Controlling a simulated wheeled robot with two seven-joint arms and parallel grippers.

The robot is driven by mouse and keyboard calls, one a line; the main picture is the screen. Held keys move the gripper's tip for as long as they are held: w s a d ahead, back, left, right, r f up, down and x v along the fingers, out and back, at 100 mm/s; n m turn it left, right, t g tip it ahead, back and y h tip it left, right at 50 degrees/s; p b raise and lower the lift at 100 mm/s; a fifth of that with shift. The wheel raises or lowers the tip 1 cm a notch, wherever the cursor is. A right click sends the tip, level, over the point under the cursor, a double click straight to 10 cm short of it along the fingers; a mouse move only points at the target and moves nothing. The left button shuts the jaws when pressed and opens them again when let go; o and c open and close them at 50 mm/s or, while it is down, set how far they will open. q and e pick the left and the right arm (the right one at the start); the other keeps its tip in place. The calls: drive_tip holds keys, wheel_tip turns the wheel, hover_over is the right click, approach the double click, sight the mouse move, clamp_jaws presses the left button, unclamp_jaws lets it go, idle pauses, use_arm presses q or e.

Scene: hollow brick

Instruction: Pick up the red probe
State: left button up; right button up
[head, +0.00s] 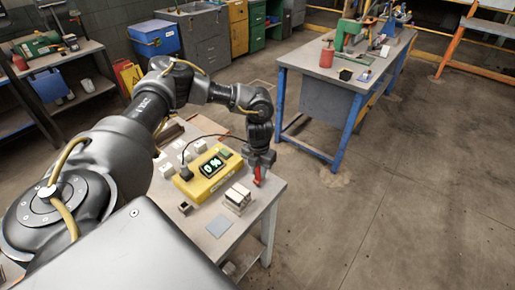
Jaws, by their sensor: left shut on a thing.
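My left arm reaches over the near table, and its gripper (260,162) points down near the table's right edge. It is shut on the red probe (257,175), whose lower end shows below the fingers. I cannot tell whether the probe's tip touches anything. A yellow meter (202,188) with a dark screen reading "0 %" lies to the left of the gripper. A black cable runs over the meter from a dark plug toward the gripper. My right gripper does not show.
A stack of pale blocks (237,198) stands just below the probe. A small dark hollow block (185,208) and a grey square plate (219,226) lie nearby. Several white blocks sit behind the meter. A blue-legged workbench (345,78) stands behind, with open floor at right.

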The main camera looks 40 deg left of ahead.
use_arm(q)
drive_tip(key=r, duration=0.1)
drive_tip(key=r+b, duration=0.1)
drive_tip(key=shift+s+d+r, duration=0.15)
drive_tip(key=shift+d+r, duration=0.2)
drive_tip(key=s+d+r+b, duration=0.3)
drive_tip(key=s+d+r, duration=0.4)
drive_tip(key=d+r, duration=0.2)
drive_tip(key=shift+s+d+r, duration=0.2)
drive_tip(key=shift+s+d, duration=0.2)
drive_tip(key=shift+d, duration=0.5)
